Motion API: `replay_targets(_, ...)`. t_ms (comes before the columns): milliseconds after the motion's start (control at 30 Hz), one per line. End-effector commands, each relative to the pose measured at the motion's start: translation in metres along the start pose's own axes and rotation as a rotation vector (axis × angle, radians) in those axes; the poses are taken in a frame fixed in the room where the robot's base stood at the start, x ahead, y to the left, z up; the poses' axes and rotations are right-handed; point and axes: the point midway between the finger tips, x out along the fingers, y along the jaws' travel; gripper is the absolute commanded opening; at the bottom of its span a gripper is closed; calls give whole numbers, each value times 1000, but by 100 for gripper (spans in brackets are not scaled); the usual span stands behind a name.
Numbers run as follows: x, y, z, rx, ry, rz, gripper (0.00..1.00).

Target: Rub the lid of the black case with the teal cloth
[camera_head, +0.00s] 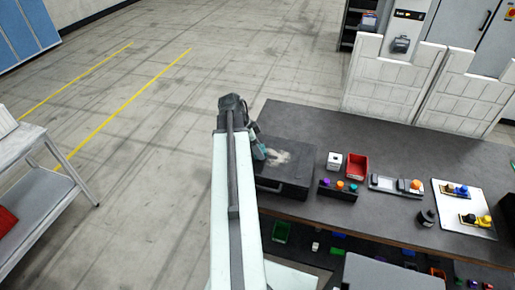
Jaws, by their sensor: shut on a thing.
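The black case (296,177) lies closed at the left end of the dark workbench. A pale dusty smudge shows on its lid, near the middle. My gripper (256,143) is at the left part of the lid, just left of the smudge. It is shut on the teal cloth (259,153), which shows as a small patch under the fingers. The cloth looks to be at the lid, but I cannot tell whether it touches it. My arm hides the left edge of the case and part of the gripper.
On the workbench (390,150), right of the case, stand a white block (334,161), a red bin (357,166), a rack with coloured knobs (339,187) and a grey fixture (396,186). A white board (464,208) lies farther right. The bench's back strip is clear.

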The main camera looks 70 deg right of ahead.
Motion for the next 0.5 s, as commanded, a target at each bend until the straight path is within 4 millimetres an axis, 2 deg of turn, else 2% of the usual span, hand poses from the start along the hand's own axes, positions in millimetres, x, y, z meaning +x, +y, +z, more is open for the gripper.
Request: replay_targets(500,11,0,5,-1,0,0,20)
